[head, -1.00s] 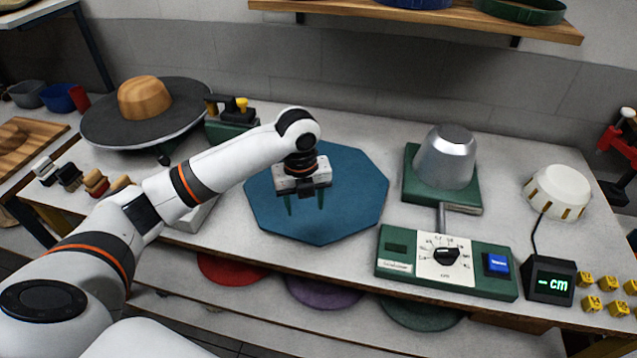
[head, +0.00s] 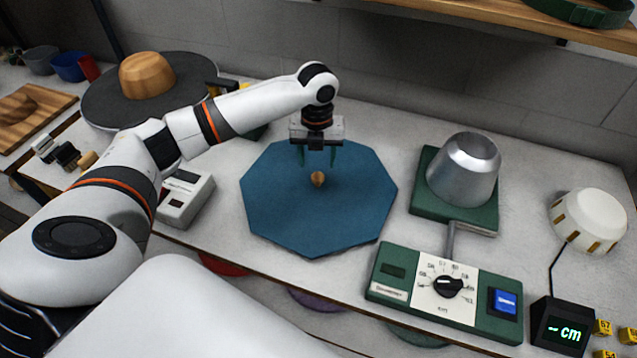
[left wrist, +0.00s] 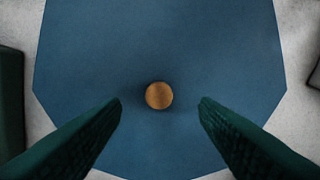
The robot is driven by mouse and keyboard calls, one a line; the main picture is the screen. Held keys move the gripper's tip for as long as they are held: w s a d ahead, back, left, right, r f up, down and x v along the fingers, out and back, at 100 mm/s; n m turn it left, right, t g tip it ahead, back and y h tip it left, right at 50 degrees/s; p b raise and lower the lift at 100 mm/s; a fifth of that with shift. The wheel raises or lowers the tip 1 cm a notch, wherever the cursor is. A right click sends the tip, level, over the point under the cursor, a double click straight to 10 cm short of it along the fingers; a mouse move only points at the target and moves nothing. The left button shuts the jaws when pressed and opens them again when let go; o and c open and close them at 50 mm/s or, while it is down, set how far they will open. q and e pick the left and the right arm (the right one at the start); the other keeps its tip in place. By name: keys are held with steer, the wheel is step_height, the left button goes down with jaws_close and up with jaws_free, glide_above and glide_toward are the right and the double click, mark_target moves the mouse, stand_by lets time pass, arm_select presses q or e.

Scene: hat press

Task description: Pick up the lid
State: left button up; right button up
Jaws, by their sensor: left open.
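The lid (head: 290,215) is a flat blue many-sided plate with a small round wooden knob (head: 317,179) at its middle. It lies on the grey table. My left gripper (head: 318,160) points down over the lid, open and empty, its two dark green fingers spread. In the head view the fingertips show just above the knob. In the left wrist view, the knob (left wrist: 159,95) sits midway between the open fingertips (left wrist: 160,101), with blue lid (left wrist: 160,40) all round it. The fingers appear clear of the knob; their exact height cannot be told. My right gripper is not in view.
A silver metal form (head: 464,168) on a green base stands right of the lid. A green control box (head: 445,290) with dial and blue button is in front. A grey box (head: 184,198) and a dark wide-brimmed hat stand (head: 150,90) are at left.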

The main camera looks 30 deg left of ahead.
mark_target(318, 176)
arm_select(q)
steer(key=shift+f, duration=0.4)
steer(key=f, duration=0.1)
steer(key=f+p, duration=0.1)
steer(key=f, duration=0.3)
steer(key=shift+w+a+p, duration=0.1)
steer(key=shift+w+p, duration=0.15)
steer(key=shift+p, duration=0.15)
steer(key=shift+f, duration=0.4)
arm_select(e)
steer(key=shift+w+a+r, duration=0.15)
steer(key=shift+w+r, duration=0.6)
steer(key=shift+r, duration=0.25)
arm_select(q)
jaws_close()
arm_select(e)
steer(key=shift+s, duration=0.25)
